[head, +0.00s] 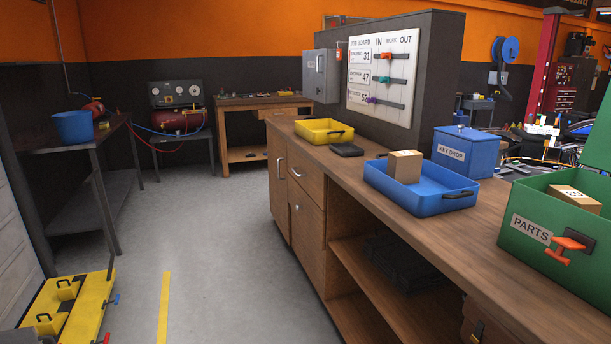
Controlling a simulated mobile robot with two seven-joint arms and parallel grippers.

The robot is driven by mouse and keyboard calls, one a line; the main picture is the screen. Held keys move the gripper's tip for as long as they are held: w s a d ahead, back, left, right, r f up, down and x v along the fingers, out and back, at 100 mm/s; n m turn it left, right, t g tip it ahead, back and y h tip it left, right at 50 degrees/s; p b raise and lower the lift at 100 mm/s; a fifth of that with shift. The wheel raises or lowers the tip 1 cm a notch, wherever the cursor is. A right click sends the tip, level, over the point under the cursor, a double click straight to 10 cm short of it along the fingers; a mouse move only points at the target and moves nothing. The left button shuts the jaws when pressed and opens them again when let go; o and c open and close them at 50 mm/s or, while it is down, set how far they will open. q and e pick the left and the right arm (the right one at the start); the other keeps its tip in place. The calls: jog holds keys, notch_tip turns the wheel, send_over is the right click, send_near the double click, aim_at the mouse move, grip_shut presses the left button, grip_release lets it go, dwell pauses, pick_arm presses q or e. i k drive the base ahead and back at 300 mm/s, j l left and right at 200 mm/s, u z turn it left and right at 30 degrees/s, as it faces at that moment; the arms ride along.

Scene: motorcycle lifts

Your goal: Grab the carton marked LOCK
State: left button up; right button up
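A small brown carton (405,166) stands upright in the blue tray (445,207) on the wooden counter. No word is legible on the faces I see. A second brown carton (575,199) sits in the open green PARTS box (530,229) at the right edge. Its top bears a pale label with dark marks too small to read, and its lower part is hidden by the box wall. I cannot tell which carton is marked LOCK. Neither of my grippers shows in the head view.
A yellow tray (324,132) and a black case (346,150) lie farther back on the wooden counter (440,245). A blue KEY DROP box (465,150) stands behind the blue tray. Clear floor (215,260) lies left of the counter; yellow equipment (72,305) stands lower left.

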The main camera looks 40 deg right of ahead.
aim_at(405, 167)
jog(key=i+z, duration=0.25)
jog(key=i, duration=0.9)
jog(key=i+z, duration=0.25)
jog(key=i+j+z, duration=0.3)
jog(key=i+l+z, duration=0.1)
jog(key=z, duration=1.15)
